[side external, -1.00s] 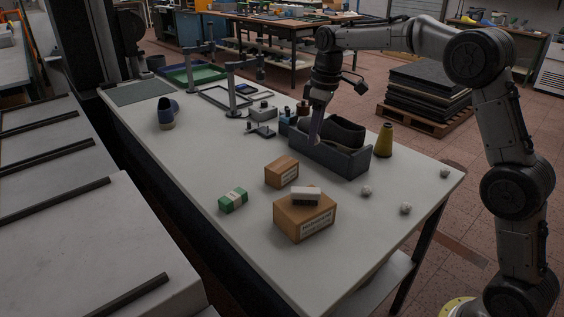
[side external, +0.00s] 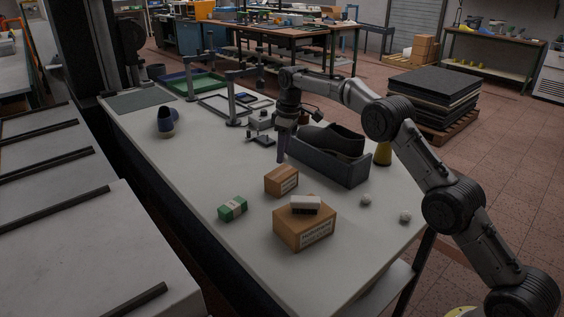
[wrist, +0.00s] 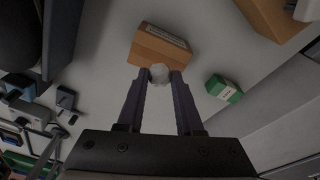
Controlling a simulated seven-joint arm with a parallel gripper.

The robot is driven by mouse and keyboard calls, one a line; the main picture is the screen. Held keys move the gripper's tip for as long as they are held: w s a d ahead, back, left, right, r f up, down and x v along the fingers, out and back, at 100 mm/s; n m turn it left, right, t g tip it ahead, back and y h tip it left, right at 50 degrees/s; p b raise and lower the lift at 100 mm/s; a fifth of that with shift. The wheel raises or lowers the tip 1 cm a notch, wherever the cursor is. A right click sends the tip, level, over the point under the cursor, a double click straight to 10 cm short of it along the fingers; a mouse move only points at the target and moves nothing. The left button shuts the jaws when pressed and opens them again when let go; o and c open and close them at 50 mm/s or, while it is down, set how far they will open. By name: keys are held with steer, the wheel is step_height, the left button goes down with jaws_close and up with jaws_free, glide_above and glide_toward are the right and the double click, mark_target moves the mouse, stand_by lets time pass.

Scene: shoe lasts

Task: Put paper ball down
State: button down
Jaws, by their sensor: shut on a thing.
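A small crumpled pale paper ball (wrist: 159,73) sits between the fingertips of my gripper (wrist: 160,80) in the wrist view. My gripper is shut on it. In the side view my gripper (side external: 281,150) points down at the left end of the dark bin, and the ball in it is too small to make out there. Two other pale balls lie on the table at the right, one nearer the bin (side external: 365,200) and one nearer the table edge (side external: 404,217).
A dark bin (side external: 330,168) holds dark shoes beside my gripper. A small cardboard box (side external: 281,181), a larger box (side external: 304,228) with a white block on top, and a green pack (side external: 232,208) stand in front. A blue shoe (side external: 166,121) is far left. The table between is clear.

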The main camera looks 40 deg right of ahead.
mark_target(286, 156)
steer(key=shift+w+f, duration=0.3)
steer(key=shift+f, duration=1.6)
steer(key=shift+f, duration=0.15)
steer(key=c, duration=0.6)
jaws_free()
steer(key=shift+o, duration=0.2)
steer(key=r, duration=0.7)
steer(key=s+r, duration=0.1)
steer(key=r, duration=0.3)
steer(key=shift+s+d, duration=0.1)
steer(key=shift+d, duration=0.15)
steer(key=shift+s+r, duration=0.15)
steer(key=shift+r, duration=0.45)
